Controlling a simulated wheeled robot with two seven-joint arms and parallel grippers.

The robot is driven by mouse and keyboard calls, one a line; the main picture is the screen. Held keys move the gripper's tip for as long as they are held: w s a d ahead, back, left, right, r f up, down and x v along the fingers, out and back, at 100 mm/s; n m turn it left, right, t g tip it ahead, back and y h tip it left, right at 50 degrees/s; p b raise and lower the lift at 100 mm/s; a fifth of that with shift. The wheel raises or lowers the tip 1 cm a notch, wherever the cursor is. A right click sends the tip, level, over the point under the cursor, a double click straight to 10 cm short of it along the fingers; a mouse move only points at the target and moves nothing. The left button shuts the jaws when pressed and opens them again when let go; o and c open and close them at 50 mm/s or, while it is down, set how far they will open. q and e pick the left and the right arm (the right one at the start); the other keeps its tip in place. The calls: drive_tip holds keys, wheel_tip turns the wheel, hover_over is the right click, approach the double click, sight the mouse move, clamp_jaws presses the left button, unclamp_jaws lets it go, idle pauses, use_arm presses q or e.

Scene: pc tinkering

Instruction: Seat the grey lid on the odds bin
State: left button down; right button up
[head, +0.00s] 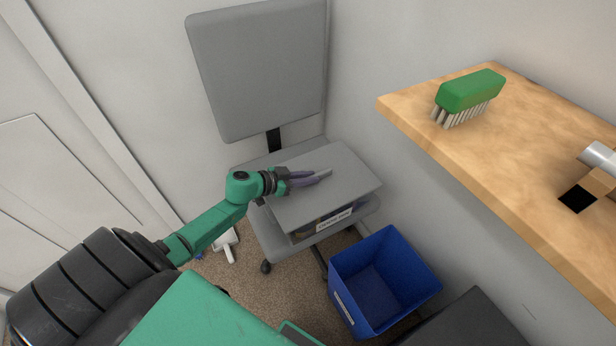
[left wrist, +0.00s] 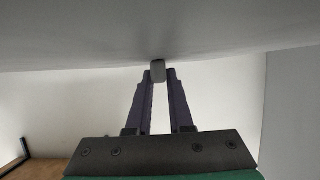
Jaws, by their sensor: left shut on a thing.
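The grey lid (head: 348,180) is a flat panel over the odds bin, which stands on the seat of a grey office chair. The bin (head: 301,236) shows only as a strip of front wall with a white label below the lid's near edge. I cannot tell whether the lid touches the rim all round. My left gripper (head: 322,176) reaches in from the left above the lid, shut on its light grey handle. In the left wrist view, the fingers (left wrist: 158,80) close on the small grey handle (left wrist: 158,68), with the pale lid (left wrist: 150,30) filling the top. My right gripper is not in view.
The chair's backrest (head: 258,70) rises behind the bin. A blue open bin (head: 380,285) stands on the carpet at front right. A wooden shelf (head: 500,140) with a green brush (head: 470,92) juts in at right. A white brush-like thing (head: 226,243) lies on the floor left.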

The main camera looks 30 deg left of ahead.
use_arm(q)
drive_tip(key=shift+f, duration=0.4)
drive_tip(key=c, duration=1.1)
unclamp_jaws()
drive_tip(key=shift+c, duration=0.2)
drive_tip(key=o, duration=0.6)
drive_tip(key=shift+c, duration=0.2)
drive_tip(key=p+v, duration=0.2)
drive_tip(key=v, duration=0.1)
drive_tip(key=shift+s+a+r+p, duration=0.1)
drive_tip(key=shift+s+r+p, duration=0.15)
drive_tip(key=shift+p, duration=0.05)
drive_tip(key=p+v, duration=0.3)
drive_tip(key=v, duration=0.1)
drive_tip(key=shift+s+a, duration=0.15)
drive_tip(key=shift+s, duration=0.05)
drive_tip(key=shift+f, duration=0.1)
